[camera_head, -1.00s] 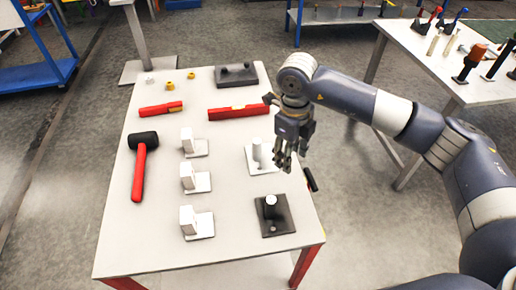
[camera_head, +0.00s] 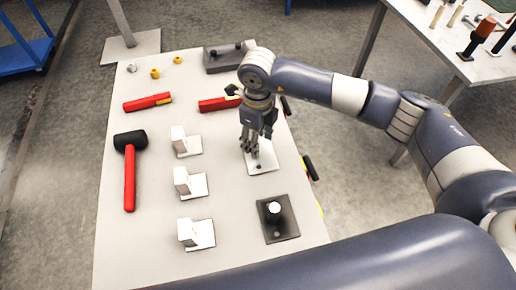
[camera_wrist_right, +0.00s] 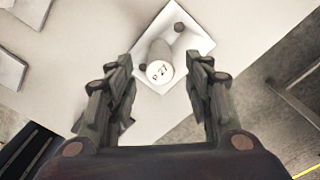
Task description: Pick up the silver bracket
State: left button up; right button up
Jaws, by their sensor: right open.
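A light silver bracket, a flat plate with an upright round post, lies on the table's right side (camera_head: 263,165). In the right wrist view its post (camera_wrist_right: 160,70) shows a top marked "P 27", and its plate (camera_wrist_right: 185,28) extends behind. My right gripper (camera_head: 250,150) is open and points down over this bracket, hiding much of the post in the head view. In the right wrist view the open fingers (camera_wrist_right: 161,66) stand on either side of the post in the picture. I cannot tell whether they touch it. My left gripper is not in view.
A dark bracket with a post (camera_head: 279,222) lies nearer on the table (camera_head: 235,262). Several white L-shaped brackets (camera_head: 188,184) line the middle. A mallet (camera_head: 130,180), red tools (camera_head: 146,102) and a dark casting (camera_head: 222,58) lie around. A second table (camera_head: 425,50) stands right.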

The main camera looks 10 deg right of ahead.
aim_at(268, 162)
jog(key=shift+w+f+p, duration=0.1)
jog(key=shift+f+p, duration=0.2)
jog(key=shift+f, duration=0.1)
jog(key=f+p, duration=0.1)
jog(key=f, duration=0.1)
jog(key=f+p, duration=0.1)
jog(key=f, duration=0.1)
jog(key=shift+w+a+f, duration=0.15)
jog(key=shift+a+f, duration=0.05)
jog(key=shift+f, duration=0.1)
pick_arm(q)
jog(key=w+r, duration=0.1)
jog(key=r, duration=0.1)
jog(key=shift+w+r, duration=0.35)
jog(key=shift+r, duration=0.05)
pick_arm(e)
jog(key=shift+w, duration=0.1)
grip_shut()
